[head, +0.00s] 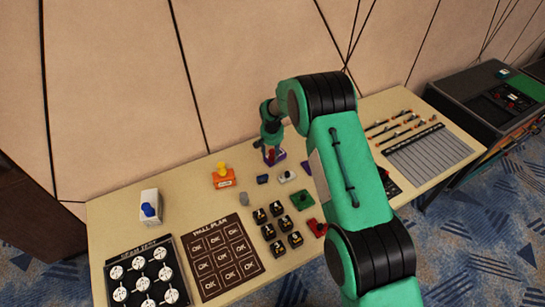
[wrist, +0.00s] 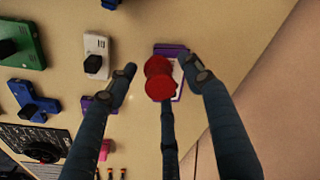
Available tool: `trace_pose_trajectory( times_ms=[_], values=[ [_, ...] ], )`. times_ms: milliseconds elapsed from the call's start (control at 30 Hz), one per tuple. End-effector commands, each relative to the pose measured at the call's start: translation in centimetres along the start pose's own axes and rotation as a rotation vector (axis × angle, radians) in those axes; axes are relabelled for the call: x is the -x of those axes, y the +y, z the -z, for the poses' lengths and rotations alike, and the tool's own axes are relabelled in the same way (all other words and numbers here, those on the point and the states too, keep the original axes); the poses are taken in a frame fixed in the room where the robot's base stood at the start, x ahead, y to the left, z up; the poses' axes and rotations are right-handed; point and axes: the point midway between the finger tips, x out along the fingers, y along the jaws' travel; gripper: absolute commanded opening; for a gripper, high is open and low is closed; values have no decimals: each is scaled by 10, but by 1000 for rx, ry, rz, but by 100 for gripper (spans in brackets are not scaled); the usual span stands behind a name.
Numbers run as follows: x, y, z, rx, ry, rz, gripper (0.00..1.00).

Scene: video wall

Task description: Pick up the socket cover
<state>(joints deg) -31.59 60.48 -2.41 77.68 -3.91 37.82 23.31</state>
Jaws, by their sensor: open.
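No label readable here names the socket cover. A purple block with a pale top and a red knob (wrist: 160,85) lies between my fingers in the wrist view; it may be the cover, but I cannot tell. My gripper (wrist: 163,68) is open, with one finger on each side of the red knob and visible gaps. In the head view my gripper (head: 271,142) is above the purple block (head: 279,156) at the back of the table. An orange block with a yellow knob (head: 223,178) and a white box with a blue knob (head: 149,207) stand to its left.
Small blue (head: 263,179), white (head: 287,177) and green (head: 302,201) pieces lie close by. Several black blocks (head: 276,209) stand in front. A brown wall plan board (head: 222,255) and a black board with white discs (head: 147,278) lie left. The wall rises behind the table.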

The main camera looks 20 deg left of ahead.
Motion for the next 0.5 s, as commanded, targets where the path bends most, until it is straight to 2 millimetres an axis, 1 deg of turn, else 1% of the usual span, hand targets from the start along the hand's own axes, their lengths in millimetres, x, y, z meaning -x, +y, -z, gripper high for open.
trace_pose_trajectory(
  times_ms=[33, 67, 100, 167, 200, 233, 367, 400, 500],
  values=[
    [0, 0, 0, 0, 0, 0, 51],
    [0, 0, 0, 0, 0, 0, 47],
    [0, 0, 0, 0, 0, 0, 39],
    [0, 0, 0, 0, 0, 0, 27],
    [0, 0, 0, 0, 0, 0, 19],
    [0, 0, 0, 0, 0, 0, 15],
    [0, 0, 0, 0, 0, 0, 14],
    [0, 0, 0, 0, 0, 0, 12],
    [0, 0, 0, 0, 0, 0, 11]
  ],
)
